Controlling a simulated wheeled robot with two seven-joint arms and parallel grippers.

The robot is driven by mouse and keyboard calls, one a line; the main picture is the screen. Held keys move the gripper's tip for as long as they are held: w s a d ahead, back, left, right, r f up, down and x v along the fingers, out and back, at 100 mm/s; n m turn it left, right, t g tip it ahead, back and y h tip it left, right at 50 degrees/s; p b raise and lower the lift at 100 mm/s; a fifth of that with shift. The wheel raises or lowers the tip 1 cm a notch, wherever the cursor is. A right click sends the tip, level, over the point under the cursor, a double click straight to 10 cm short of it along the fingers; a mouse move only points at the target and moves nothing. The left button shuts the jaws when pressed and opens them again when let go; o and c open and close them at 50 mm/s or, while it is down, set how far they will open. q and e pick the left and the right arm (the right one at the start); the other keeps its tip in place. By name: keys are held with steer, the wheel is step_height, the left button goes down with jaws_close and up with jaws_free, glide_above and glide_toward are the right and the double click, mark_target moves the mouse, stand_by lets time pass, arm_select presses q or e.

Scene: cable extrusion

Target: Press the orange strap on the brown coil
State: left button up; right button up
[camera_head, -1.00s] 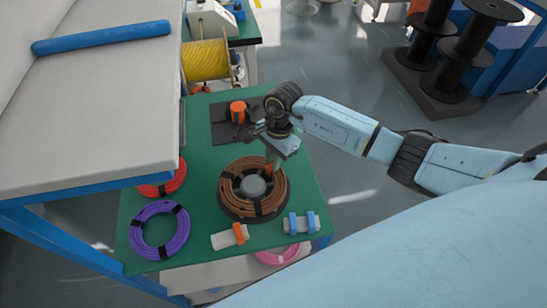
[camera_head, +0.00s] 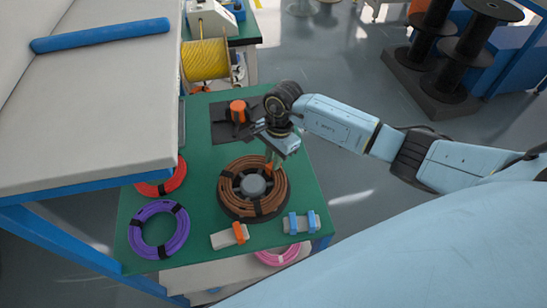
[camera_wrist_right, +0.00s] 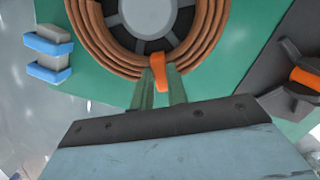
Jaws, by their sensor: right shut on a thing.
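The brown coil (camera_head: 231,204) lies on the green table around a grey-and-black hub; it also shows at the top of the right wrist view (camera_wrist_right: 92,38). My right gripper (camera_head: 273,160) points down at the coil's upper right edge in the head view. In the right wrist view its fingers (camera_wrist_right: 160,94) are shut on an orange strap (camera_wrist_right: 158,72). The strap's upper end is at the coil's rim and overlaps the windings; whether it presses on them I cannot tell. In the head view the strap (camera_head: 268,167) is partly hidden by the fingers. My left gripper is not in view.
A grey block with an orange strap (camera_head: 239,233) and one with blue straps (camera_head: 293,223) lie in front of the coil. A purple coil (camera_head: 138,241) and a red coil (camera_head: 177,180) lie left. A black holder (camera_head: 219,130) with an orange roll stands behind.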

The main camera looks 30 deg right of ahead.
steer(key=shift+s+f, duration=0.1)
steer(key=shift+f, duration=0.05)
steer(key=o, duration=0.9)
steer(key=shift+c, duration=0.2)
step_height(320, 180, up, 8)
steer(key=p, duration=0.5)
stand_by(0.5)
